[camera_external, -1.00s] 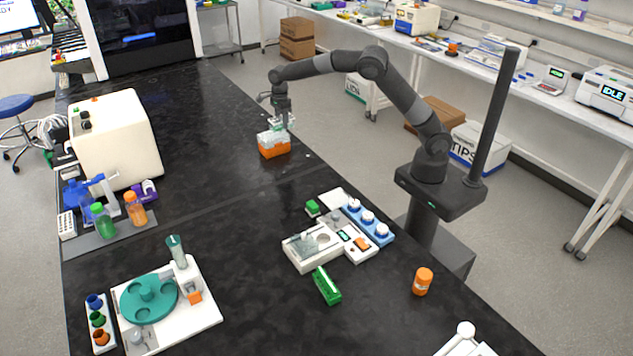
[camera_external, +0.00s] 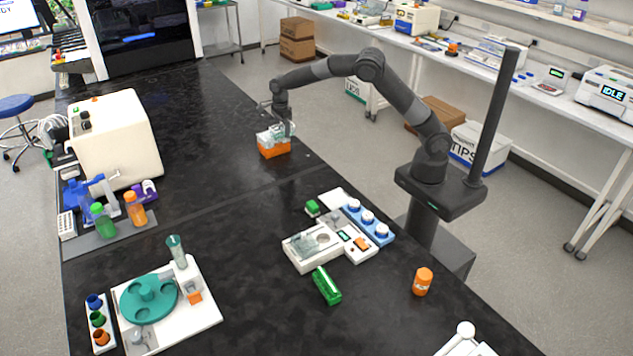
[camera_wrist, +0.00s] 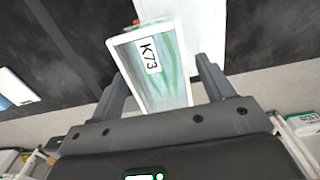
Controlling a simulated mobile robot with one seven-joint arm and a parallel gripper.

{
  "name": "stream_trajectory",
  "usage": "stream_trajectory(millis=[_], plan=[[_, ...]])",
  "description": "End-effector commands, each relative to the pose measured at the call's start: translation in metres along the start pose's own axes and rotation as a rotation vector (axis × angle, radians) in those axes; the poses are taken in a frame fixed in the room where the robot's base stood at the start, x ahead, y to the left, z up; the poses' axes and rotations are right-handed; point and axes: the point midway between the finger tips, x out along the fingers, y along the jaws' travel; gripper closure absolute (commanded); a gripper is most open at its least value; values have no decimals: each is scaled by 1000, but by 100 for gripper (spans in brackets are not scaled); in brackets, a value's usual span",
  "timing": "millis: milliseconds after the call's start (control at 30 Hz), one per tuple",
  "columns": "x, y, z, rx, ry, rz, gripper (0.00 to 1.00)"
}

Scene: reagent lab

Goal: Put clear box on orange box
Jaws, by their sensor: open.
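The orange box (camera_external: 274,151) stands on the black bench, in the far middle of the external view. The clear box (camera_external: 279,134) is at the top of the orange box, under my gripper; contact between them is too small to make out. In the wrist view the clear box (camera_wrist: 152,66) has a pale rim, a greenish see-through inside and a "K73" label, and looks tilted in the picture. My gripper (camera_wrist: 165,78) is open, with one finger on each side of the clear box. In the external view my gripper (camera_external: 284,128) points down there.
A cream machine (camera_external: 115,138) stands on the left of the bench. A balance (camera_external: 312,245), a green rack (camera_external: 327,285) and an orange jar (camera_external: 422,281) are nearer the camera. The bench around the orange box is mostly clear.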

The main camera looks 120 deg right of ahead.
Motion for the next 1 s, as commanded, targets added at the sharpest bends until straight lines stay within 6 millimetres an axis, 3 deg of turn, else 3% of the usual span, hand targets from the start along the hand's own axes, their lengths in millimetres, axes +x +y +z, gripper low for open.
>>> stream_trajectory(millis=[267,700,1000], plan=[[-9,0,0,0,-2,-2,26],[-95,0,0,-1,-1,-3,26],[-123,0,0,0,0,-1,26]])
